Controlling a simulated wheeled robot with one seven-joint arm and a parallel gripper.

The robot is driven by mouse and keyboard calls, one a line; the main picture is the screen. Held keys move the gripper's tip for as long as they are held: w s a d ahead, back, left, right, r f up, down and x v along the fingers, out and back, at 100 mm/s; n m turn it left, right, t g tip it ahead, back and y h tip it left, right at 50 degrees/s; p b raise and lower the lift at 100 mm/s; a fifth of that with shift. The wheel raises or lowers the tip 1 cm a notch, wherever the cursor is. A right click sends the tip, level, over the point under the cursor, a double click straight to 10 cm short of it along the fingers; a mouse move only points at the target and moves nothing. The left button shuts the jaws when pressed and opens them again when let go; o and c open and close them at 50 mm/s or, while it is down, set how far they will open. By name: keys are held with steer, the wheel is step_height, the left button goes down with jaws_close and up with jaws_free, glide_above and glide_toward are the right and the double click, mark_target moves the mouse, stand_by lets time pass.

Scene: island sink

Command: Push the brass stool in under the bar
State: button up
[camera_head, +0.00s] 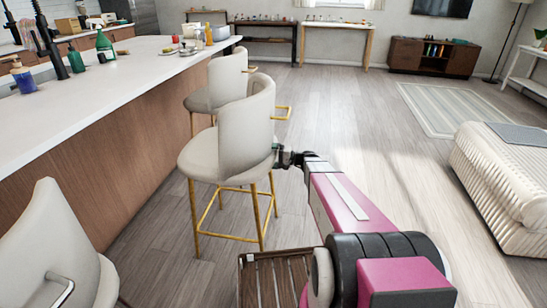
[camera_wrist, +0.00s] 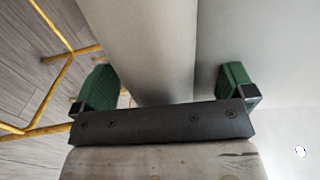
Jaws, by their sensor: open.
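The brass stool (camera_head: 246,125) has a cream curved back and seat on brass legs. It stands upright on the wood floor beside the bar (camera_head: 110,150), with its back turned away from the bar and its seat outside the bar's side panel. My gripper (camera_head: 281,157) is at the right side of the stool's back in the head view. In the wrist view my gripper (camera_wrist: 168,88) has its green fingertips wide apart, with a pale rounded part of the stool (camera_wrist: 150,45) between them. I cannot tell whether they touch it. Brass legs show at the left.
A second cream stool (camera_head: 222,82) stands just behind, along the bar. A third (camera_head: 62,250), with a silver handle, is at the lower left. A slatted wooden piece (camera_head: 275,278) is at the bottom. A ribbed white sofa (camera_head: 500,190) is right; open floor lies between.

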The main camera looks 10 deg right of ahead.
steer(key=shift+c, duration=0.3)
steer(key=c, duration=1.7)
steer(key=shift+o, duration=0.2)
steer(key=shift+a, duration=0.15)
